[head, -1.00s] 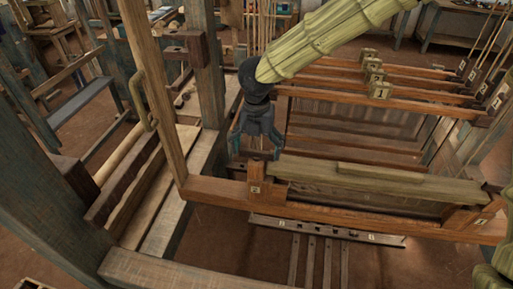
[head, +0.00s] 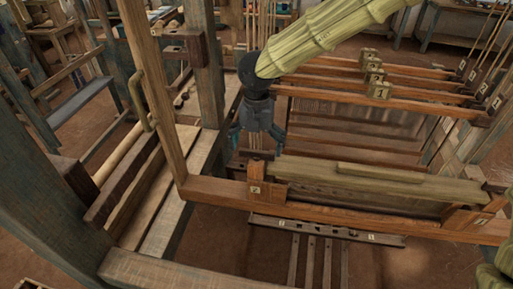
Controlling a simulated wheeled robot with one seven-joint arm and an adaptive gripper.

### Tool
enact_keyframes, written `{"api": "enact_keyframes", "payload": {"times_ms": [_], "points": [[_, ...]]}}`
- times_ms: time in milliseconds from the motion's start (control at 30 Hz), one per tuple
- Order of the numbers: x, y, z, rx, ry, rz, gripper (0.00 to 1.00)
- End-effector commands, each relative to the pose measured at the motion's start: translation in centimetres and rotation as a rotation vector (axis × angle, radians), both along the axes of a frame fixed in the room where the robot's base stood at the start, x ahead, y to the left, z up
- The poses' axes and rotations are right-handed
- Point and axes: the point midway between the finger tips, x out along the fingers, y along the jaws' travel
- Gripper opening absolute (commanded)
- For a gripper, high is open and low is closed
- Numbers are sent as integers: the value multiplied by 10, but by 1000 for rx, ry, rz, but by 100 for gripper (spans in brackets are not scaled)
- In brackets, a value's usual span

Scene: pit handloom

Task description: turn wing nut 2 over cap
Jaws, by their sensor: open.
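My gripper (head: 257,148) points down above the left end of the batten, open, with a finger on each side. Below it is a wooden block (head: 255,189) marked 2 on the front beam. Wing nut 2 cannot be made out clearly; it is small or hidden around the top of this block, under my gripper. The cap, a long pale olive bar (head: 400,184), runs right from the block along the beam. I cannot tell whether my fingertips touch anything.
The right-end block (head: 466,218) carries another label. An upright wooden post (head: 165,100) with a curved handle (head: 142,100) stands left of my gripper. Numbered heddle bars (head: 400,92) lie behind the cap. A dark labelled bar (head: 325,231) hangs below the front beam.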

Motion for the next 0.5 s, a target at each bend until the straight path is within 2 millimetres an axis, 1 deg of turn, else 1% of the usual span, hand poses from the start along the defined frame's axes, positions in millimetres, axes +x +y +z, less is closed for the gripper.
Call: {"api": "enact_keyframes", "payload": {"times_ms": [33, 300, 500], "points": [[1, 0, 9, 2, -1, -2, 100], [1, 0, 59, 3, -3, -2, 100], [1, 0, 88, 1, -1, -1, 100]]}}
